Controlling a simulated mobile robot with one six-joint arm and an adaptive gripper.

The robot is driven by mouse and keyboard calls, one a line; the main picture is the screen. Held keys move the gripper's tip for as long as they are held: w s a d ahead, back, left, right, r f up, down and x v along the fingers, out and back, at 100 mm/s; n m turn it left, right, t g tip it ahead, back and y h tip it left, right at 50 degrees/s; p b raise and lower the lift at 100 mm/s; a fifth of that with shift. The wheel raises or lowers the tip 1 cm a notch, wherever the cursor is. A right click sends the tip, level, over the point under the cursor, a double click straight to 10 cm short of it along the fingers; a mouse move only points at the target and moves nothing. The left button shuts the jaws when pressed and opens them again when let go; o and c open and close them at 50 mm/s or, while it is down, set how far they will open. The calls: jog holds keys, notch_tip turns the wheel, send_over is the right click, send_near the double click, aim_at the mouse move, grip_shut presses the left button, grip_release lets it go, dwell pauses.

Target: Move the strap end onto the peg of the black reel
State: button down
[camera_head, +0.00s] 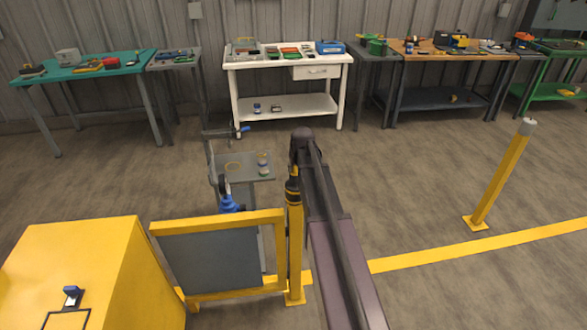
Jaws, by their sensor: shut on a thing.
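A yellow post (295,250) stands just left of my arm, at the right edge of a yellow-framed panel. A black reel-like head (293,191) with yellow bands sits on top of the post. My dark arm reaches forward from the bottom, and its far end rises just above and behind this head. I cannot make out my gripper's fingers there. The strap end and the reel's peg cannot be made out, being too small or hidden by the arm.
A yellow cabinet (75,270) and the yellow-framed panel (210,262) stand at lower left. A small grey cart (257,174) is behind the panel. Another yellow post (500,175) stands at right. Workbenches line the back wall.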

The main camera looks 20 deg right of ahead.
jog(key=shift+c, duration=1.5)
grip_release()
jog(key=shift+s, duration=0.1)
